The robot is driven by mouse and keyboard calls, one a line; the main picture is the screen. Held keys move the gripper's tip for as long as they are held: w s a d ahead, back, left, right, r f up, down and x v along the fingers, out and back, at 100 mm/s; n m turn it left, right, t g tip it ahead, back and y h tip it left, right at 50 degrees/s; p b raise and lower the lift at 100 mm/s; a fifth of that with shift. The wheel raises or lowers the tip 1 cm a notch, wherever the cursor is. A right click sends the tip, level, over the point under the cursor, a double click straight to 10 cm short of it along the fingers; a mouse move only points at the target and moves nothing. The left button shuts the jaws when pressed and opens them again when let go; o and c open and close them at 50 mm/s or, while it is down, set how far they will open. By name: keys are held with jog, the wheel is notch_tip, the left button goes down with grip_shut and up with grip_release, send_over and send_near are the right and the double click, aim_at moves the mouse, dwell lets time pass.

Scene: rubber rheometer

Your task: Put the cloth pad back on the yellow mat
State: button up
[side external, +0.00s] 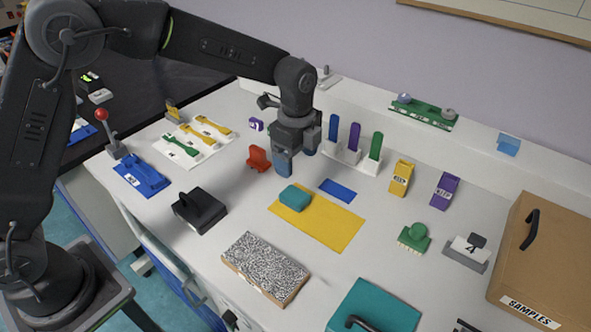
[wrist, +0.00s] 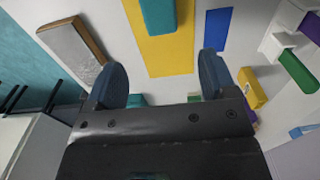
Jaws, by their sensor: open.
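A teal block (side external: 294,197), which looks like the cloth pad, lies on the yellow mat (side external: 325,226) near its far left corner. In the wrist view the teal pad (wrist: 158,14) shows at the top edge, partly cut off, over the yellow mat (wrist: 172,55). My gripper (side external: 297,157) is open and empty, above the bench behind the pad, apart from it. In the wrist view its two blue fingertips (wrist: 162,78) are spread wide with nothing between them.
A flat blue patch (side external: 338,190) lies behind the mat. A red piece (side external: 257,159) and a rack with upright coloured strips (side external: 353,150) stand near my gripper. A black handled block (side external: 200,210), a speckled box (side external: 265,267) and a teal case (side external: 375,308) surround the mat.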

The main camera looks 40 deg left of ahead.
jog(key=shift+r, duration=0.4)
jog(key=s+a+r+n+t, duration=0.3)
jog(key=s+a+r+n, duration=0.45)
jog(key=s+r, duration=0.4)
jog(key=s+a+n+t, duration=0.2)
jog(key=s+a+n, duration=0.2)
jog(key=s+n, duration=0.6)
jog(key=s, duration=0.4)
jog(key=shift+t, duration=0.3)
jog(key=shift+r+n, duration=0.1)
jog(key=shift+n, duration=0.15)
